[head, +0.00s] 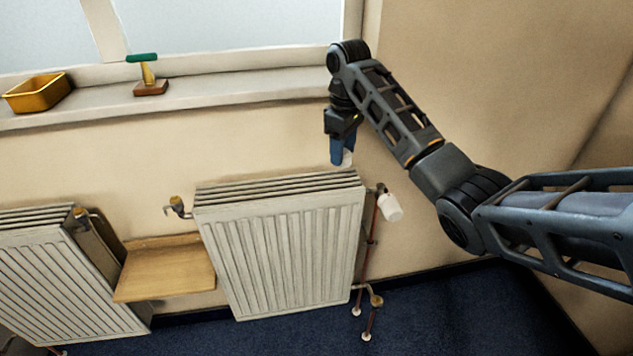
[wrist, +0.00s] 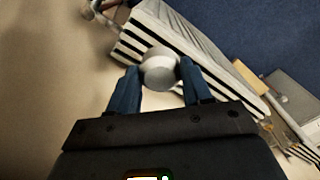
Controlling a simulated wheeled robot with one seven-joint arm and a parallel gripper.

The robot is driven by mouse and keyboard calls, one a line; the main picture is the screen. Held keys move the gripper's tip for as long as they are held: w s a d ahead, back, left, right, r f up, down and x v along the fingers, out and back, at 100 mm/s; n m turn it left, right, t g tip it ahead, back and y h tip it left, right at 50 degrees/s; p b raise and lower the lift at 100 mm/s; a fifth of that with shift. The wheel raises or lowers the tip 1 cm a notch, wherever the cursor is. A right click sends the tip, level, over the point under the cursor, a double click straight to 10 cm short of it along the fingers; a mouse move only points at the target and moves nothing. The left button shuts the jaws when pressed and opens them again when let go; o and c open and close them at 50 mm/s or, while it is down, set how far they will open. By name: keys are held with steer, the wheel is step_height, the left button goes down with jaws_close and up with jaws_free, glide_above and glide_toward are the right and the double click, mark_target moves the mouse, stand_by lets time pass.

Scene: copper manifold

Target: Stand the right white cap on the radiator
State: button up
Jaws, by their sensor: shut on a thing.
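The radiator (head: 280,245) is white and ribbed, below the window sill, with a slatted top. My gripper (head: 342,158) is shut on a white cap (head: 348,158), directly over or just behind the right end of the radiator's top. In the wrist view the rounded pale cap (wrist: 160,70) sits between the two blue fingertips of my gripper (wrist: 158,75), with the radiator's slatted top (wrist: 135,42) just beyond it. I cannot tell whether the cap touches the radiator. A second white cylindrical piece (head: 390,207) hangs tilted at the valve on the radiator's right side.
A wooden shelf (head: 165,270) lies between this radiator and a second radiator (head: 60,285) at left. A brass valve (head: 177,203) stands at the upper left corner. The sill holds a yellow tray (head: 38,93) and a green-topped tool (head: 148,75). Copper pipes (head: 368,240) run down at right.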

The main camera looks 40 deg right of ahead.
steer(key=w+a+f, duration=0.1)
steer(key=w+a, duration=0.1)
steer(key=w+a+f, duration=0.1)
steer(key=w+f, duration=0.1)
steer(key=shift+w+a+f, duration=0.15)
steer(key=shift+a+f, duration=0.05)
steer(key=shift+a, duration=0.2)
steer(key=shift+f+p, duration=0.5)
steer(key=shift+f, duration=1.5)
steer(key=shift+f, duration=0.2)
steer(key=o, duration=1)
steer(key=shift+r, duration=0.1)
steer(key=shift+r+p, duration=0.85)
steer(key=shift+r, duration=5.3)
steer(key=shift+f, duration=0.1)
